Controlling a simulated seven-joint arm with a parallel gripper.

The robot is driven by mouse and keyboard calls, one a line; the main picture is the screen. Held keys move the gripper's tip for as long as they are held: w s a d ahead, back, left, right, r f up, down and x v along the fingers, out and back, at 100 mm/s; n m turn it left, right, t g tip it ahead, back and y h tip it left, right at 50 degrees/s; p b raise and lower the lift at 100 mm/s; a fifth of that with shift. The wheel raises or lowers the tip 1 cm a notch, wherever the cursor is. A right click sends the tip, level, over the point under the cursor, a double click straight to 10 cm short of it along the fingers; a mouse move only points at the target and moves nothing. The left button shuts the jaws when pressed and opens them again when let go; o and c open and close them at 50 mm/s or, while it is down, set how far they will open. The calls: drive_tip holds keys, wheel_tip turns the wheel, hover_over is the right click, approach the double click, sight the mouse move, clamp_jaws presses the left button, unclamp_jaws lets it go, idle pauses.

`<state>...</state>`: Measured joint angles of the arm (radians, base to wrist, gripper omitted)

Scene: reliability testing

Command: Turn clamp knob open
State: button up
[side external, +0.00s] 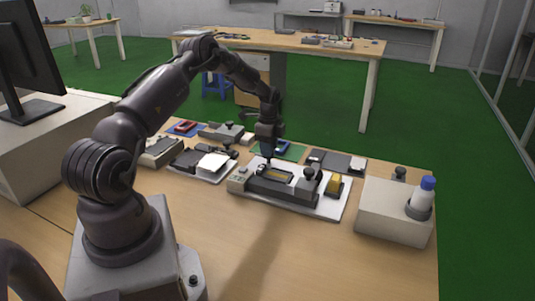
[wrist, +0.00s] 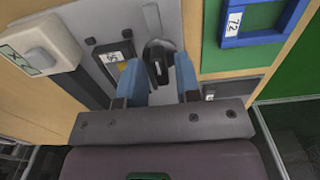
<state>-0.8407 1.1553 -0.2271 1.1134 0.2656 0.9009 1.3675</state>
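A black clamp knob (wrist: 157,66) shows in the wrist view on a grey rounded mount, standing up between my fingers. My gripper (wrist: 160,84) has two blue fingers spread apart, one on each side of the knob. A gap shows on both sides, and I see no contact; how far down the fingers reach is unclear. In the side external view my gripper (side external: 268,160) points down over the back left part of the grey fixture (side external: 280,192), which lies on a white plate (side external: 322,211). The knob under it is hard to make out there.
A white box with a button (wrist: 40,50) is left of the knob in the wrist view. A blue frame labelled 72 (wrist: 262,24) lies on a green mat.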

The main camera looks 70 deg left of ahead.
drive_tip(key=shift+r, duration=0.1)
drive_tip(key=shift+r, duration=2.2)
